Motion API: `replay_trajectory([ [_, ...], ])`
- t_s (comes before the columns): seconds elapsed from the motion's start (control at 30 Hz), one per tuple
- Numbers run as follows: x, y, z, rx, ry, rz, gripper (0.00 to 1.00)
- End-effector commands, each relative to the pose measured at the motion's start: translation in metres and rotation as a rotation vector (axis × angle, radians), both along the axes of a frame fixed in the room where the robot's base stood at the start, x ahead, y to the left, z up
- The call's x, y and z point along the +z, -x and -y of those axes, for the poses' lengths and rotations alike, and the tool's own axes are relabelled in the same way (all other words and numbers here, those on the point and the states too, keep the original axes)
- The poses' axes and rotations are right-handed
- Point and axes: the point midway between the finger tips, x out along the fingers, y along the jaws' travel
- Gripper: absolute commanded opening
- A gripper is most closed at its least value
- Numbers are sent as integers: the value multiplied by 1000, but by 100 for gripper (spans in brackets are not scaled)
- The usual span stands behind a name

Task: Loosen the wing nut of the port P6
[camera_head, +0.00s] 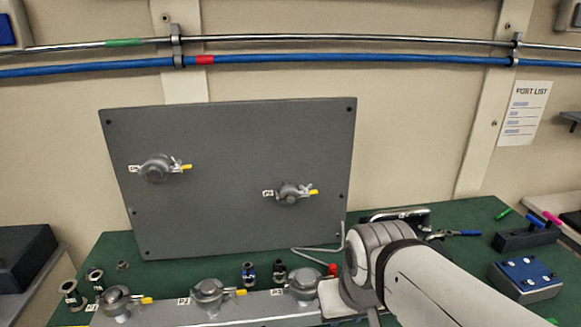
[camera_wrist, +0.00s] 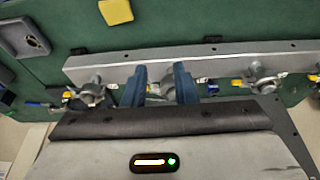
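A rail of clamped ports (camera_head: 255,307) runs along the bench front in the head view. Three of its ports, at the left (camera_head: 117,298), middle (camera_head: 208,291) and right (camera_head: 303,282), show grey clamps; yellow tabs show at the first two. Two more ports sit on the upright grey panel, one left (camera_head: 156,168) and one right (camera_head: 290,193). The port labels are too small to read surely, so I cannot tell which is P6. In the wrist view my gripper (camera_wrist: 161,76) is open, its blue fingers either side of a clamped port (camera_wrist: 162,87) on the rail (camera_wrist: 225,57). Contact is unclear. My arm hides the rail's right part in the head view.
Loose flange fittings (camera_head: 72,294) lie at the bench's left. A hex key (camera_head: 318,253) lies behind the rail, with a blue-handled tool (camera_head: 452,234) farther right. A blue-topped block (camera_head: 525,275) and a pen holder (camera_head: 522,240) stand right. Neighbouring ports flank my fingers (camera_wrist: 262,77).

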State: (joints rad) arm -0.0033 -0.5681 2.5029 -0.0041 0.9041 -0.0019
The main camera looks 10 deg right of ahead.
Motion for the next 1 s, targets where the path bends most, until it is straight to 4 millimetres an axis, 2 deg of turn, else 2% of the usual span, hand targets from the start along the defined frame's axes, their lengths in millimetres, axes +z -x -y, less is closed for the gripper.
replay_trajectory([
  [0.4, 1, -1, 0, -2, -1, -1, 25],
  [0.47, 4, -5, 0, -12, -2, -4, 25],
  [0.57, 17, -22, -7, -57, -7, -19, 25],
  [0.67, 39, -53, -11, -149, -14, -45, 25],
  [0.8, 73, -114, -20, -338, -16, -85, 25],
  [1.0, 104, -202, -41, -638, 2, -111, 25],
])
